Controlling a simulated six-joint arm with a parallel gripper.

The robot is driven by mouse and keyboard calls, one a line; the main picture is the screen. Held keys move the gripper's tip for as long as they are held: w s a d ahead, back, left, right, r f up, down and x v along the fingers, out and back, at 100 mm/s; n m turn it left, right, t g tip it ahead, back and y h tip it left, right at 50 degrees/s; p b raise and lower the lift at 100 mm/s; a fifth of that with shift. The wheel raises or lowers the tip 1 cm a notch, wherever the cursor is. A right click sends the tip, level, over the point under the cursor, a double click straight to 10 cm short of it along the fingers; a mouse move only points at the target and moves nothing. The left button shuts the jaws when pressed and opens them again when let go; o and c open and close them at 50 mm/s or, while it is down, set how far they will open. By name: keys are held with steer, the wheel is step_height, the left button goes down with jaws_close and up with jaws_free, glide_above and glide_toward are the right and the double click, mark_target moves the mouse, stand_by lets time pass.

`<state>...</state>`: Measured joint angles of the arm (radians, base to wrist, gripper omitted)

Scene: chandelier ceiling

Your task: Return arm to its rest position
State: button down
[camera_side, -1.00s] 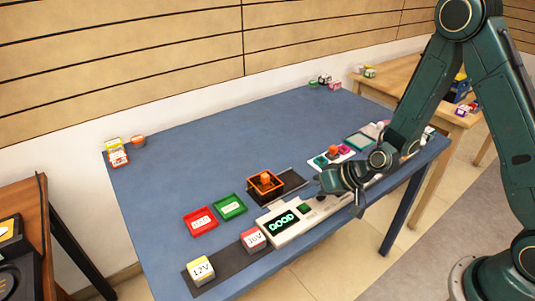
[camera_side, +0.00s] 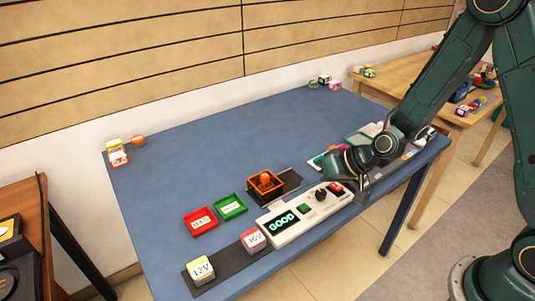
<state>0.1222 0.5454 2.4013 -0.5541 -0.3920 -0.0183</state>
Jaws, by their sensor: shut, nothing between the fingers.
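My gripper (camera_side: 358,190) is shut and empty. It hangs over the right part of the blue table (camera_side: 230,125), just right of the white instrument panel (camera_side: 300,218), and my arm reaches in from the right. The panel has a lit green display, a black knob and a red part near its right end. The gap between my gripper and the table is hard to judge.
An orange open box (camera_side: 265,186) with an orange piece sits behind the panel. A red tray (camera_side: 201,221) and a green tray (camera_side: 230,206) lie left of it. Blocks marked 12V (camera_side: 201,270) and 16V (camera_side: 253,240) stand on a dark strip.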

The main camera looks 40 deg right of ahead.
stand_by(0.3)
steer(key=s+d+r+n+g+h, duration=0.1)
steer(key=s+d+r+n, duration=0.1)
steer(key=s+r, duration=0.35)
steer(key=s+d+r+n+h, duration=0.1)
steer(key=s+r+h, duration=0.15)
steer(key=r, duration=0.65)
steer(key=s+d+r+h, duration=0.1)
steer(key=s+d+r, duration=0.1)
steer(key=s, duration=0.6)
steer(key=s+d+r+m+h, duration=0.1)
steer(key=s+d+r, duration=0.2)
steer(key=s+r, duration=0.2)
steer(key=s, duration=0.3)
steer(key=shift+s+r+g, duration=0.15)
steer(key=shift+g, duration=0.25)
